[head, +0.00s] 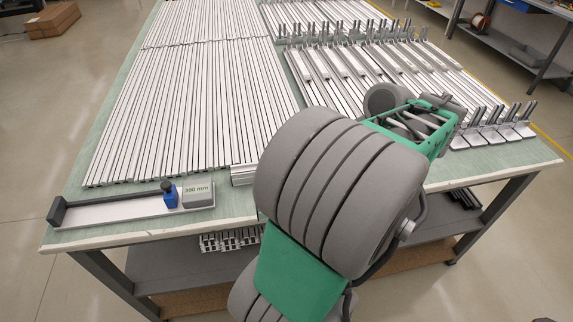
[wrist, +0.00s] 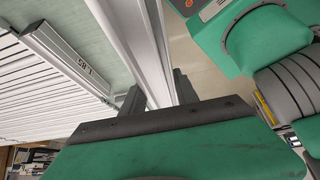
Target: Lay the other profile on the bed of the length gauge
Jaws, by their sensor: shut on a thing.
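The length gauge (head: 130,206) lies along the front left of the table in the head view. Its pale bed (head: 115,211) looks bare, with a dark stop at the left end, a blue slider (head: 169,194) towards the right and a grey block marked 300 mm (head: 199,194). In the wrist view my gripper (wrist: 157,88) is shut on a light metal profile (wrist: 135,40), which runs up and away between the two dark fingers. My arm hides the fingers and this profile in the head view.
Long rows of profiles (head: 190,95) cover the table's left half. A short profile end (head: 243,174) lies near the front edge beside my arm. A labelled bar (wrist: 65,55) lies left of the held profile.

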